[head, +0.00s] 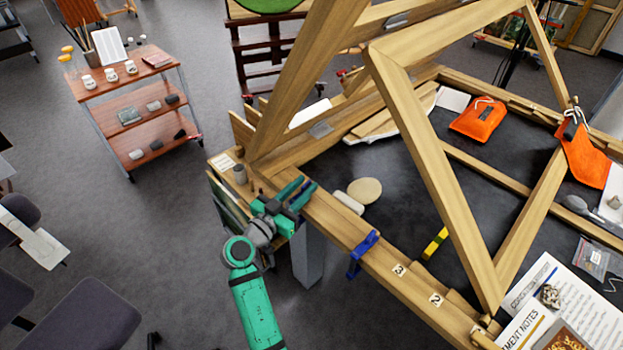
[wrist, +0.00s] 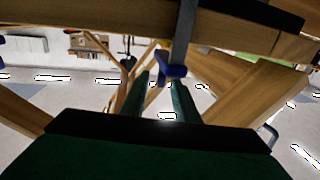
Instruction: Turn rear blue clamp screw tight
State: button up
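One blue clamp (head: 362,253) grips the near wooden rail (head: 385,273) in the head view. In the wrist view, another blue clamp piece (wrist: 172,72) hangs at the lower end of a grey metal bar (wrist: 184,35) beneath a wooden beam. My gripper (head: 298,191) is at the left end of the near rail, to the left of the first clamp. In the wrist view its two green fingers (wrist: 160,82) are apart, and the blue piece sits at their tips, partly between them. I cannot tell whether they touch it. My gripper hides that clamp in the head view.
A slanted wooden frame (head: 430,165) rises over the dark tabletop (head: 400,185). A shelved cart (head: 130,100) stands at the upper left.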

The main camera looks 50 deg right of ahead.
aim_at(302, 189)
jog(key=shift+s+a, duration=0.15)
jog(key=shift+a, duration=2.55)
